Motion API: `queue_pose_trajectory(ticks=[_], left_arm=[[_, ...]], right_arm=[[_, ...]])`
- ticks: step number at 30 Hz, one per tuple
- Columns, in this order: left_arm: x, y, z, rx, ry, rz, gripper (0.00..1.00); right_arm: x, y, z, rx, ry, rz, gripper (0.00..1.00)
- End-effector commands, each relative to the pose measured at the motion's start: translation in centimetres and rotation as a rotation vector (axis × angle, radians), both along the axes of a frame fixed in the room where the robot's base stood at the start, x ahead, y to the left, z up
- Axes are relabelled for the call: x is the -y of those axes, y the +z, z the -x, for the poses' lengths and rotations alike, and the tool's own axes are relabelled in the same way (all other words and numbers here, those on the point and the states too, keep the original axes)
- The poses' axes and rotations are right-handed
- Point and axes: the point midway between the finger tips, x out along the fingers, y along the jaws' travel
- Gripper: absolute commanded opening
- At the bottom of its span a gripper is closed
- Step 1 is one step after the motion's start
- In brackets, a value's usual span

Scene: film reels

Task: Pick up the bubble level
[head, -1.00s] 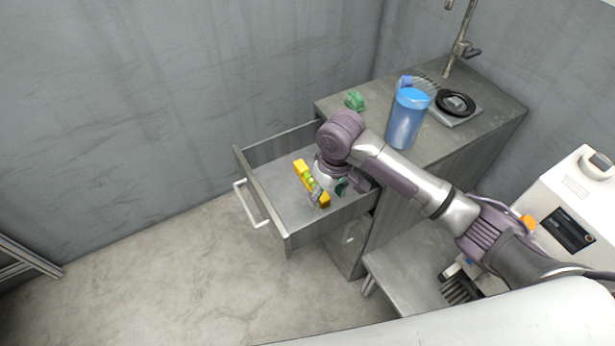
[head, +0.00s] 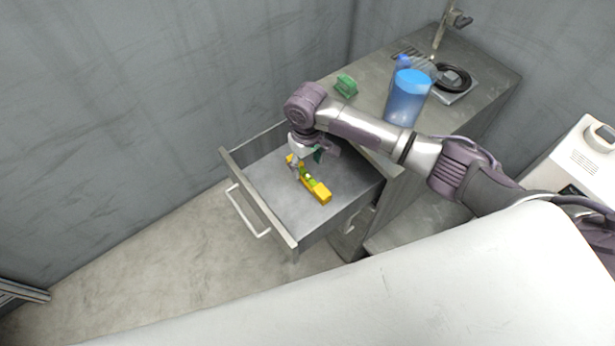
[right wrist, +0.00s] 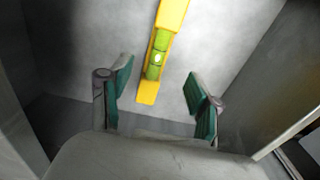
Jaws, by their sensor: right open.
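The bubble level is a yellow bar with green vials. It lies in the open drawer in the head view (head: 318,190), and its far end is partly hidden by my gripper. In the right wrist view the bubble level (right wrist: 160,48) runs from the top edge to a point between and ahead of the fingertips. My right gripper (head: 306,162) is over the drawer at the level's far part. In the right wrist view its green-padded fingers (right wrist: 160,88) are spread apart with nothing between them. My left gripper is not in view.
The drawer (head: 278,218) is pulled out from a grey cabinet, with walls around the level. A white machine (head: 572,158) stands at the right.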

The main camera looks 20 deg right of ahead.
Motion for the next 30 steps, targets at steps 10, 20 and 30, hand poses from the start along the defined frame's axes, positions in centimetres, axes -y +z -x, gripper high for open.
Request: queue_pose_trajectory(ticks=[10, 20, 30], left_arm=[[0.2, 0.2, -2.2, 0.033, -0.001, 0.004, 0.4], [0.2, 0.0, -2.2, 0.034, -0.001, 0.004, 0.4], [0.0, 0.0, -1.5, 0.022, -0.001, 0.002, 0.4]], right_arm=[[0.3, -3.4, 0.1, -0.002, -0.001, 0.003, 0.62], [0.4, -6.5, 0.0, 0.001, 0.0, 0.001, 0.62], [0.4, -6.5, 0.0, 0.001, 0.0, 0.001, 0.34]])
